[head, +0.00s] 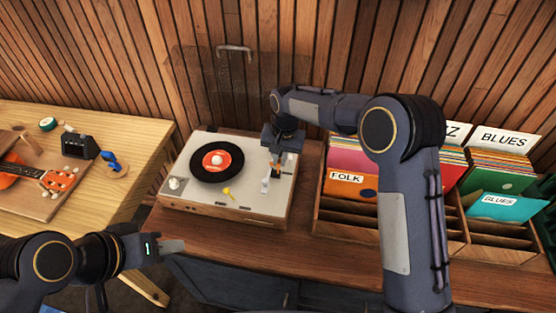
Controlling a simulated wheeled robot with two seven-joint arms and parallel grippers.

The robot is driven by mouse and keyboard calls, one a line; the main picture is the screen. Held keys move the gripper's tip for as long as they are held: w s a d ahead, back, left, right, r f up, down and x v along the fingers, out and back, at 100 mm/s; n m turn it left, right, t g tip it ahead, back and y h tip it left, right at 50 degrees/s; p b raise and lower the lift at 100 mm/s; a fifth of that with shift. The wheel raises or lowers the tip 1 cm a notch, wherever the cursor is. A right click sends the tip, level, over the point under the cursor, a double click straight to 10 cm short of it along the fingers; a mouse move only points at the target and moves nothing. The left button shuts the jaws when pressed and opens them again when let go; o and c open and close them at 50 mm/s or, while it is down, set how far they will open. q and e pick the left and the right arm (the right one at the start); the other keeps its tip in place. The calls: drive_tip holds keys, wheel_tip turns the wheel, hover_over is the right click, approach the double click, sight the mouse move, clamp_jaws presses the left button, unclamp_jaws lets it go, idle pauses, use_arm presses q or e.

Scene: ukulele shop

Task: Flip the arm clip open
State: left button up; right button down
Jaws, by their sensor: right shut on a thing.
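The record player (208,205) stands on the wooden cabinet, with a black record (217,158) with a red label on its platter. My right gripper (278,172) points down over the right side of its deck. It is shut on a small part there, which appears to be the arm clip; the jaws mostly hide it, and I cannot tell its position. A small pale part (265,185) stands just left of the jaws. A yellow piece (229,194) lies near the deck's front. My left gripper (172,246) is away from the player, at lower left; its opening is unclear.
A clear lid (215,75) with a handle stands up behind the player. Record bins (345,215) with folk and blues sleeves are at right, partly behind my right arm. The left workbench (95,205) holds a ukulele (30,172) and small tools. The cabinet's front strip is clear.

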drive_tip(key=y+b, duration=0.1)
drive_tip(key=b, duration=0.1)
drive_tip(key=d+y+b, duration=0.1)
drive_tip(key=b, duration=0.1)
drive_tip(key=d+f+t+y+b, duration=0.1)
drive_tip(key=y+b, duration=0.1)
drive_tip(key=shift+s+d+f+b, duration=0.1)
drive_tip(key=shift+s+d+b, duration=0.05)
drive_tip(key=shift+d+b, duration=0.15)
drive_tip(key=shift+s+d+y+b, duration=0.15)
drive_tip(key=shift+d+y+b, duration=0.15)
drive_tip(key=shift+y+b, duration=0.8)
drive_tip(key=c, duration=1.5)
unclamp_jaws()
drive_tip(key=v, duration=0.8)
drive_tip(key=shift+a+b, duration=0.1)
drive_tip(key=shift+b, duration=0.25)
drive_tip(key=shift+s, duration=0.15)
